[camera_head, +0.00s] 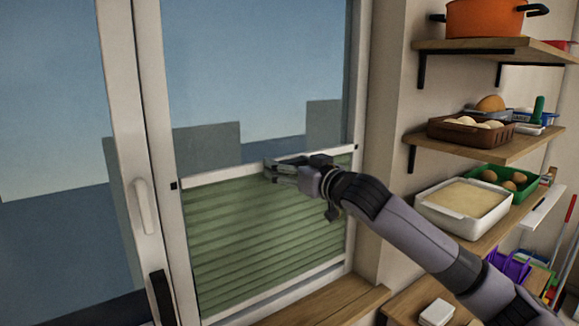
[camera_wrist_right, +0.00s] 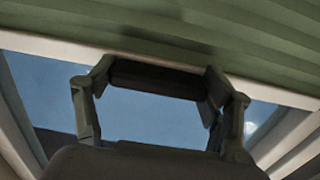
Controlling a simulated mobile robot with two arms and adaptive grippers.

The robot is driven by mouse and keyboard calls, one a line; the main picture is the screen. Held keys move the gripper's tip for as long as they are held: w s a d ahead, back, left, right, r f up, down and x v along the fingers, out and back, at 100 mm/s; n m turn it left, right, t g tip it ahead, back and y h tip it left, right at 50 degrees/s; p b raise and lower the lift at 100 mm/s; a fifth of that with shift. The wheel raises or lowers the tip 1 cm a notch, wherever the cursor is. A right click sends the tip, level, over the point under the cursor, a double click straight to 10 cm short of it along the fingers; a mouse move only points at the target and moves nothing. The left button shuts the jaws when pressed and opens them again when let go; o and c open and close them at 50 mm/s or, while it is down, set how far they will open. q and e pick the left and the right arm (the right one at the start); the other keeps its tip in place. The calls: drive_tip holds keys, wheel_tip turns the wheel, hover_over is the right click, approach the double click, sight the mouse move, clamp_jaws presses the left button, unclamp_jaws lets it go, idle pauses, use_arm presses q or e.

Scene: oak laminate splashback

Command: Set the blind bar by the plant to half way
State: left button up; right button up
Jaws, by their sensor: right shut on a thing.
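The blind bar (camera_head: 225,171) is a white rail across the right window pane, with the green pleated blind (camera_head: 262,225) spread below it down to the sill. Its left end is about level with a small black mark (camera_head: 173,186) on the window frame. My right gripper (camera_head: 272,171) is at the middle of the bar, shut on it. In the right wrist view the fingers (camera_wrist_right: 157,95) lie at either side of a dark grip (camera_wrist_right: 155,80) on the bar (camera_wrist_right: 50,45), with the green folds (camera_wrist_right: 230,35) beyond. No plant shows. My left gripper is not in view.
A white window handle (camera_head: 146,205) and a black handle (camera_head: 161,297) are on the frames at left. Shelves at right hold an orange pot (camera_head: 484,18), a brown crate (camera_head: 470,131) and a white tray (camera_head: 463,203). My right arm passes close to the tray.

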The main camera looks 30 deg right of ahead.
drive_tip(key=shift+r, duration=0.1)
drive_tip(key=o, duration=1.7)
drive_tip(key=shift+s, duration=0.1)
drive_tip(key=shift+s+d, duration=0.3)
drive_tip(key=shift+s, duration=1.65)
drive_tip(key=shift+s+d, duration=0.25)
drive_tip(key=shift+s, duration=1.7)
drive_tip(key=shift+s+d, duration=0.3)
drive_tip(key=shift+s, duration=1.65)
